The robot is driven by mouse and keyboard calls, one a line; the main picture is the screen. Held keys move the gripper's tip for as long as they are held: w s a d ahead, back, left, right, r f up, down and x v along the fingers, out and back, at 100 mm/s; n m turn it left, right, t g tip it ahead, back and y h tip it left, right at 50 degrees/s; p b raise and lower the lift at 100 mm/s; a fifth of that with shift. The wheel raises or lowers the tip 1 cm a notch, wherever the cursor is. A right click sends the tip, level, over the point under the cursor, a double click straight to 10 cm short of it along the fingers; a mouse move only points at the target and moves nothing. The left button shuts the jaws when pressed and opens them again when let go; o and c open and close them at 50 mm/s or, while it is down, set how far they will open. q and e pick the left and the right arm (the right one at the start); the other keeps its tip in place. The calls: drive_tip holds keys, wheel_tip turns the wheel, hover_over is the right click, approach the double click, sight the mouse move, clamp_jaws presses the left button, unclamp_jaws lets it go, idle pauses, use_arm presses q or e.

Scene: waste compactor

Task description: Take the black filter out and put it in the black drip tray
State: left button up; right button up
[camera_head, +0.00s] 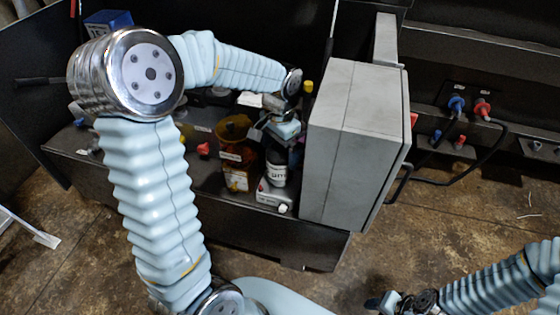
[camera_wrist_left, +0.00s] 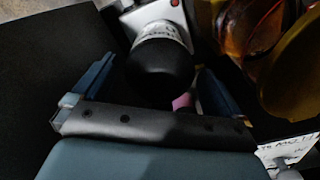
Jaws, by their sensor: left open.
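The black filter (camera_wrist_left: 160,72) has a rounded black end and a white printed label. It stands in the open compartment in the head view, where its labelled side (camera_head: 277,174) shows below my left gripper (camera_head: 284,132). In the left wrist view, my left gripper (camera_wrist_left: 157,66) is open, with one blue finger on each side of the black end. I cannot tell whether the fingers touch it. My right gripper (camera_head: 386,302) is at the bottom right of the head view, away from the machine; its jaws are unclear. I cannot make out the black drip tray for certain.
An amber bowl-shaped container (camera_head: 236,128) stands close left of the filter; it also shows in the left wrist view (camera_wrist_left: 275,40). A white-labelled box (camera_head: 272,194) is at the filter's base. The grey open door (camera_head: 345,140) stands close on the right. Red knobs line the dark panel.

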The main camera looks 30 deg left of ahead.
use_arm(q)
drive_tip(key=m, duration=0.5)
drive_tip(key=shift+m, duration=0.3)
drive_tip(key=m, duration=0.5)
drive_tip(key=shift+m, duration=0.3)
drive_tip(key=c, duration=1.1)
drive_tip(key=n, duration=0.4)
drive_tip(key=shift+b, duration=0.35)
drive_tip(key=shift+n, duration=0.6)
drive_tip(key=n, duration=0.4)
drive_tip(key=shift+b, duration=0.3)
drive_tip(key=shift+n, duration=0.6)
